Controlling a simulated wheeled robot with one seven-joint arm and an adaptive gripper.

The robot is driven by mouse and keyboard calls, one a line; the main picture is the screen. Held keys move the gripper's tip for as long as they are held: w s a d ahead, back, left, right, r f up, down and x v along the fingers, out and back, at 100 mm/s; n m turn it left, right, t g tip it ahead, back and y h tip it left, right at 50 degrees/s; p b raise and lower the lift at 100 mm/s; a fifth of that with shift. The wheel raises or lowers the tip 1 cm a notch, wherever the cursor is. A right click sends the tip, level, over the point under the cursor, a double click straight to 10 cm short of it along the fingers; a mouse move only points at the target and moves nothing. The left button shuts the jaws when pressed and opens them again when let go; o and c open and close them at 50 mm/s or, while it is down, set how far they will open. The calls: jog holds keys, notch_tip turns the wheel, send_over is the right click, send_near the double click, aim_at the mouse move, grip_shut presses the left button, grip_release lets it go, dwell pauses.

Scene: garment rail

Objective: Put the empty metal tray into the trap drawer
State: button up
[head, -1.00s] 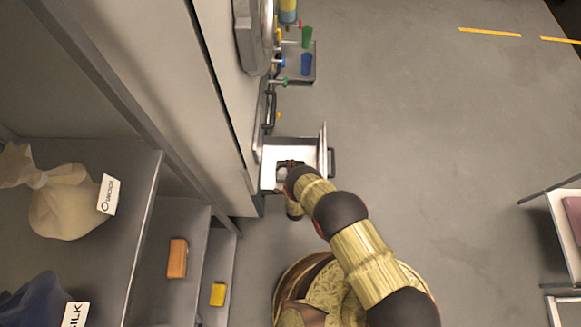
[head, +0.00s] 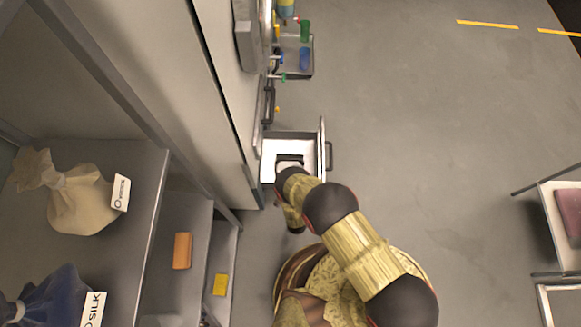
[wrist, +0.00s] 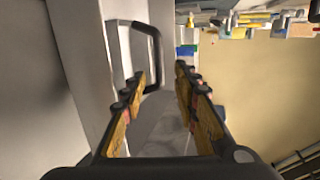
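The open drawer (head: 276,146) is pulled out from the tall pale cabinet, with a light interior and a dark handle (head: 329,156) on its outer right side. I take it to be the trap drawer. My gripper (head: 289,161) is over the drawer, its far end reaching above the light interior. In the wrist view, my gripper (wrist: 161,72) has its two fingers apart with nothing visibly held between them. A pale grey surface shows beyond and below the fingers, and a dark handle (wrist: 154,50) stands close by the left finger. I cannot make out a separate metal tray inside the drawer.
A small shelf (head: 297,70) with a green cup (head: 305,31) and a blue cup (head: 304,59) is behind the drawer. Shelves with a beige sack (head: 82,202) stand at left. A rack (head: 545,210) stands at right. The floor between is clear.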

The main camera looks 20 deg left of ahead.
jog(key=shift+v, duration=0.8)
